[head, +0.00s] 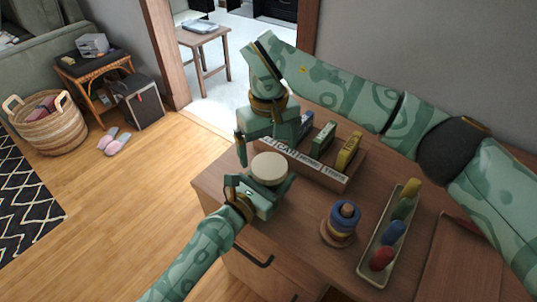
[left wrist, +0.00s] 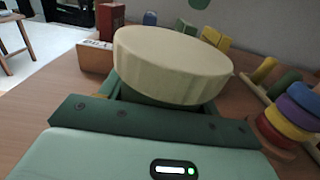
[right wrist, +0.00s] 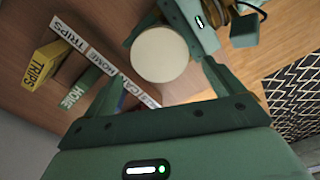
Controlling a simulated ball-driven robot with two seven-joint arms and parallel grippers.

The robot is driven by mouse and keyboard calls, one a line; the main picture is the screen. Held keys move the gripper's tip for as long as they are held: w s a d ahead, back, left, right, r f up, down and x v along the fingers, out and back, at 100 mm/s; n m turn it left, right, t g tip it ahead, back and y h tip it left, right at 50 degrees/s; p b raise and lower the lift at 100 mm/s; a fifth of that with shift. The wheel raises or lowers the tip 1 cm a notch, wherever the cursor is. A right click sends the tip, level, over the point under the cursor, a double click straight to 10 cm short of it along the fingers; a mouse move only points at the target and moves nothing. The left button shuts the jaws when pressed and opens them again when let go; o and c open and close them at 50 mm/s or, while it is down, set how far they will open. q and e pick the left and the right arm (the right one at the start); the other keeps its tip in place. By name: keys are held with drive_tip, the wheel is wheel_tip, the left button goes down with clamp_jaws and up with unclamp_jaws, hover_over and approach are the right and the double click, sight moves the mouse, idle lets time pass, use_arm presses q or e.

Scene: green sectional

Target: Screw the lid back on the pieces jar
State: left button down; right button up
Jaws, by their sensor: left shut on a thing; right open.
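The round cream lid (head: 270,167) is over the wooden cabinet top, near its left corner. It also shows in the left wrist view (left wrist: 172,62) and, from above, in the right wrist view (right wrist: 160,54). The jar body under it is hidden by my left gripper and the lid, so I cannot tell how the lid sits on it. My left gripper (head: 262,184) comes from below left and is shut just under the lid, apparently on the jar. My right gripper (head: 267,146) is open, pointing down above the lid; its fingers (right wrist: 165,77) are spread to either side of it.
A wooden box (head: 315,168) with labels and upright blocks stands close behind. A ring stacker (head: 341,222) and a long tray (head: 365,262) of coloured pieces are to the right. The cabinet's left edge is close; open floor (head: 130,200) lies beyond.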

drive_tip(key=shift+r, duration=0.4)
drive_tip(key=shift+o, duration=0.2)
